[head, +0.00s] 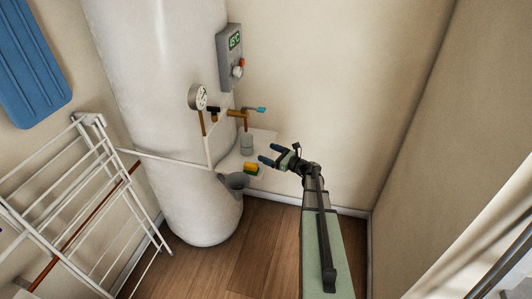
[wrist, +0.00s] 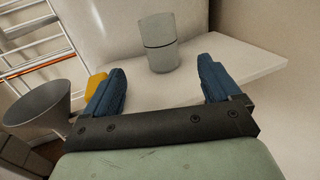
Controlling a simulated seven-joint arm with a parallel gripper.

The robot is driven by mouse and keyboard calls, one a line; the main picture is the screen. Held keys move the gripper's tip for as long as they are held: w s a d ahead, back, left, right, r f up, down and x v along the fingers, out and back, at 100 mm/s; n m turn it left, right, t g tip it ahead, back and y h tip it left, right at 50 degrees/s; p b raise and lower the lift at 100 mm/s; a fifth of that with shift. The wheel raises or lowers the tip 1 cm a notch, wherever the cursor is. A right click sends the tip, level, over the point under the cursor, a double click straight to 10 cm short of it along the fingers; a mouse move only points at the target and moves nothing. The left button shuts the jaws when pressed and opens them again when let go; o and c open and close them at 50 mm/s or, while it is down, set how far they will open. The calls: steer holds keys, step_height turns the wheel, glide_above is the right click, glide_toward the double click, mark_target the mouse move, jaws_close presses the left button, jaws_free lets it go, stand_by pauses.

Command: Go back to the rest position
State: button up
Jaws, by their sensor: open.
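My gripper (head: 268,155) is open and empty at the right side of a small white shelf in the head view. In the wrist view its two blue fingers (wrist: 163,90) are spread apart, with a grey cup (wrist: 158,43) beyond them, upright on the shelf. The cup also shows in the head view (head: 247,144), left of the fingers and apart from them. My arm stretches up from the bottom of the head view.
The white shelf (wrist: 250,62) also holds a yellow sponge (head: 251,169). A grey funnel (head: 236,182) is at its left. A white tank (head: 165,100) with a gauge (head: 198,97) and valves stands behind. A drying rack (head: 75,200) is at left. Floor shows below.

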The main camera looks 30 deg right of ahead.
stand_by(0.5)
steer(key=s+a+f+g, duration=0.1)
steer(key=s+f+g, duration=0.1)
steer(key=s+f, duration=0.45)
steer(key=s+a+f+n+g+y, duration=0.1)
steer(key=s+a+f+n+g, duration=0.6)
steer(key=a, duration=0.6)
steer(key=s+a+f+n+g, duration=0.4)
steer(key=s+a+f+n, duration=0.2)
steer(key=s+a+f, duration=0.55)
steer(key=s+a+f+n+g+h, duration=0.2)
steer(key=s+n, duration=0.6)
steer(key=s, duration=0.4)
steer(key=s+a+f+n+g+h, duration=0.2)
steer(key=s+a+n+g+h, duration=0.2)
steer(key=s+n, duration=0.5)
steer(key=s+g+h, duration=0.2)
steer(key=s+g, duration=0.1)
steer(key=s, duration=0.1)
steer(key=shift+s+a+f+g+h, duration=0.15)
steer(key=shift+s+f+g+h, duration=0.15)
steer(key=shift+f+h, duration=0.1)
